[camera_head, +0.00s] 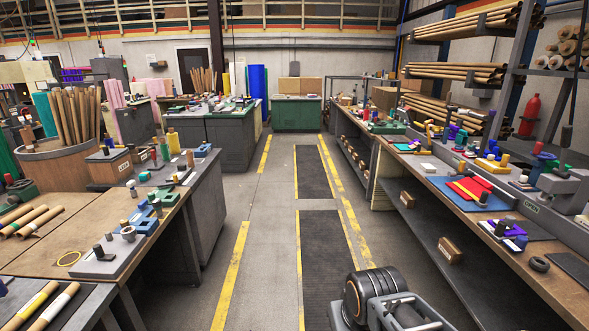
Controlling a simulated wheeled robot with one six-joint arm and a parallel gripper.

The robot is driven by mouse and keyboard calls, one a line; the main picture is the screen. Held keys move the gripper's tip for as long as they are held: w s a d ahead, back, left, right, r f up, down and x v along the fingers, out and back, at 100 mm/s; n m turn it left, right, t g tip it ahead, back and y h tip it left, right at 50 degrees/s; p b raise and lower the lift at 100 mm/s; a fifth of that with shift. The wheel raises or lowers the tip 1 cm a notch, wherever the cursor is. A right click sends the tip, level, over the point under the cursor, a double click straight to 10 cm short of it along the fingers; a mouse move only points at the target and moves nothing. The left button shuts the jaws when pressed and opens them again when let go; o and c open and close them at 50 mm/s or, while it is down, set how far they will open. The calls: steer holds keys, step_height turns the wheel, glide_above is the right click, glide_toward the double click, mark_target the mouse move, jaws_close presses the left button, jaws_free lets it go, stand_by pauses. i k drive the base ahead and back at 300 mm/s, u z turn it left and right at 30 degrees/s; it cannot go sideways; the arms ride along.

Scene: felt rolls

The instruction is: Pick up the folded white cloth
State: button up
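A small flat white piece (427,167) lies on the right workbench, just behind the blue mat; it may be the folded white cloth, but it is too small to be sure. Part of my own arm shows at the bottom, right of centre, with a dark round joint and grey links. It is well short of the white piece and apart from the bench. I cannot make out my gripper's fingers in this view.
The right workbench (407,158) is crowded with tools, a blue mat (445,183) with red felt, and small parts. Left benches hold rolls and tools. The aisle between the yellow lines, with dark floor mats (321,250), is clear ahead.

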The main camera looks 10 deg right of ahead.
mark_target(428, 168)
steer(key=z, duration=0.2)
steer(key=i, duration=2.25)
steer(key=z, duration=1)
steer(key=i, duration=2.5)
steer(key=z, duration=0.6)
